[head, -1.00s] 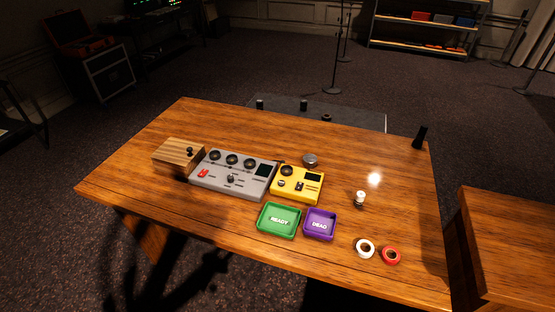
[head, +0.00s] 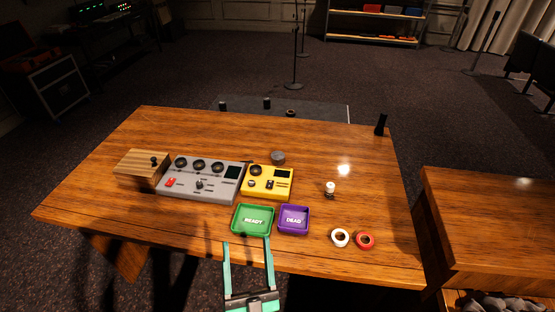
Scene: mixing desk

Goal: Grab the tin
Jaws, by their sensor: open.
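A small round grey tin (head: 277,158) stands on the wooden desk (head: 110,215), just behind the yellow mixer box (head: 268,183). My gripper (head: 247,241) is at the bottom of the head view, with its two teal fingers spread apart and nothing between them. Its fingertips are by the desk's front edge, just below the green READY tray (head: 235,222). The tin is well beyond the fingers, further back and a little to the right. The tin's lower front side is close to the yellow box; I cannot tell if they touch.
A grey mixer (head: 215,190) and a wooden box (head: 135,162) stand left of the yellow box. A purple DEAD tray (head: 283,228), a white tape roll (head: 333,237), a red tape roll (head: 365,248) and a small white-topped item (head: 330,186) are to the right. The back of the desk is mostly clear.

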